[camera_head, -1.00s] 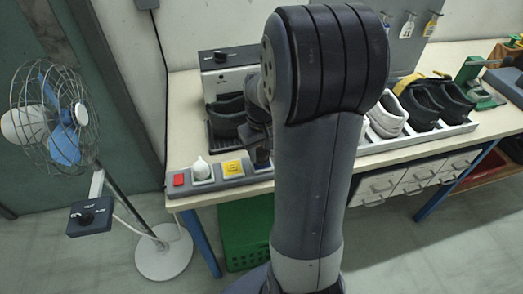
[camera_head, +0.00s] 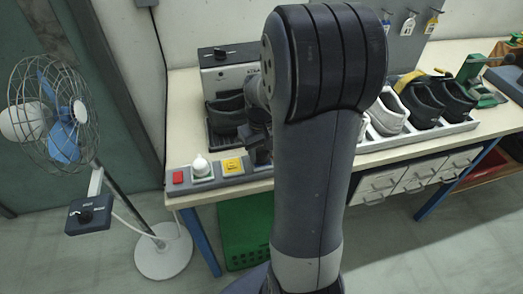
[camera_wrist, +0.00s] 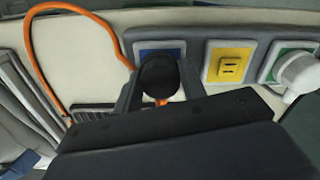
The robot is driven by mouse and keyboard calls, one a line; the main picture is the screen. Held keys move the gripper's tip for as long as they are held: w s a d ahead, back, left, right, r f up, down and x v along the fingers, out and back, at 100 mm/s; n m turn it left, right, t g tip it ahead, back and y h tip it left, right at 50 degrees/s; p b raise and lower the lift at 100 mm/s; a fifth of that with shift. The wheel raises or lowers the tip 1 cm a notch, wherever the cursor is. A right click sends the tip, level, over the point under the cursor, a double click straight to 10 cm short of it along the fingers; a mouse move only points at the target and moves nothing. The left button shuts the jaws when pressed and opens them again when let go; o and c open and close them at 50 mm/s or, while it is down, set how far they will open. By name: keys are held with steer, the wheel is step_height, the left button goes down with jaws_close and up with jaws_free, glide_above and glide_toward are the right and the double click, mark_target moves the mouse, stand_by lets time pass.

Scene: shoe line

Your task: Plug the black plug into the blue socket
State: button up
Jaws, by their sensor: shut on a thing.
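The black plug (camera_wrist: 160,76) shows in the wrist view between the two fingers of my gripper (camera_wrist: 160,86), which is shut on it. An orange cord (camera_wrist: 73,8) loops at the upper left, and a bit of orange shows just below the plug. The blue socket (camera_wrist: 146,46) is directly behind the plug, which covers most of its face. I cannot tell whether the plug touches it or is in it. In the head view my gripper (camera_head: 261,153) is at the right end of the socket strip, and my arm hides the blue socket and the plug.
The strip also holds a yellow socket (camera_wrist: 230,63), a white plug (camera_head: 201,168) in a green socket and a red switch (camera_head: 178,177). A grey machine (camera_head: 230,68) with a dark shoe stands behind. Shoes (camera_head: 425,102) sit in a rack at right. A fan (camera_head: 62,115) stands left.

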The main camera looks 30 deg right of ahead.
steer(key=shift+f, duration=0.15)
steer(key=o, duration=1.1)
step_height(320, 180, up, 11)
steer(key=shift+f, duration=0.1)
step_height(320, 180, down, 11)
steer(key=shift+r, duration=0.3)
stand_by(0.4)
stand_by(0.4)
